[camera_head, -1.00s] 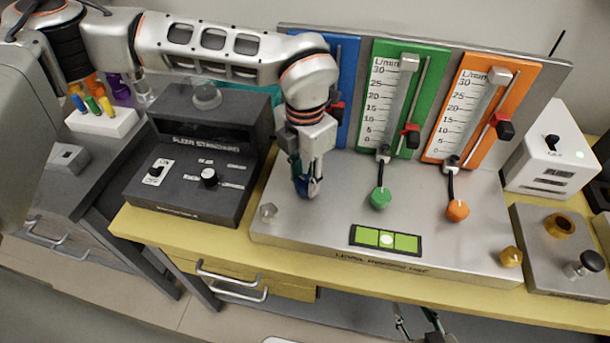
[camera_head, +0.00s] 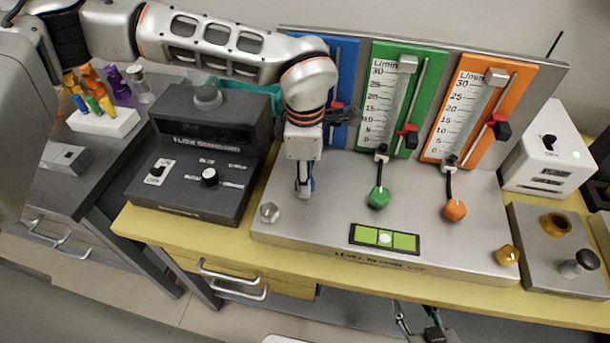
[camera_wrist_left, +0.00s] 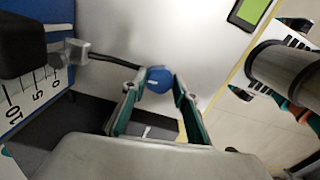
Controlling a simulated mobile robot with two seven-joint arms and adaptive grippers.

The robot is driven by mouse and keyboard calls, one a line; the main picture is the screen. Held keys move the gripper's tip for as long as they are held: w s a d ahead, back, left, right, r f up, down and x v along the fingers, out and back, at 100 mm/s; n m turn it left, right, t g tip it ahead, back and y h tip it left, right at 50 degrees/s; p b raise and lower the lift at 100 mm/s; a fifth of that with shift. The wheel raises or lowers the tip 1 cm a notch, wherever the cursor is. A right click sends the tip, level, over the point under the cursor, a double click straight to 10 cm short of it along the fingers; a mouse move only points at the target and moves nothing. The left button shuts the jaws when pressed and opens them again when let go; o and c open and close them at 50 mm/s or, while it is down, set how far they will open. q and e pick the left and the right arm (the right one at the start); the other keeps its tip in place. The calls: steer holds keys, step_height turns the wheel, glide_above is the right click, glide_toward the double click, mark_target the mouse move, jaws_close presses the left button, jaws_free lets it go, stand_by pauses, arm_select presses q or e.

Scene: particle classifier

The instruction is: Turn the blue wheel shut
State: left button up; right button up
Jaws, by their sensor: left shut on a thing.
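The blue wheel (camera_wrist_left: 158,80) is a small round knob on a dark stem in front of the blue flow meter panel (camera_head: 343,75). In the head view my left gripper (camera_head: 304,190) reaches down over it and hides most of it, with a little blue (camera_head: 312,184) showing beside the fingers. In the left wrist view the fingers (camera_wrist_left: 157,88) are shut on the wheel, one on each side. My right gripper (camera_head: 418,322) shows partly at the bottom edge, fingers apart and empty, away from the wheel.
The green wheel (camera_head: 378,197) and orange wheel (camera_head: 455,210) stand to the right on the metal base (camera_head: 320,225). A green level (camera_head: 385,239) lies in front. A black flow standard box (camera_head: 185,185) stands close on the left.

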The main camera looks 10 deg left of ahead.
arm_select(q)
steer(key=shift+m, duration=0.4)
steer(key=o, duration=1.1)
step_height(320, 180, up, 12)
steer(key=shift+s, duration=0.1)
stand_by(0.5)
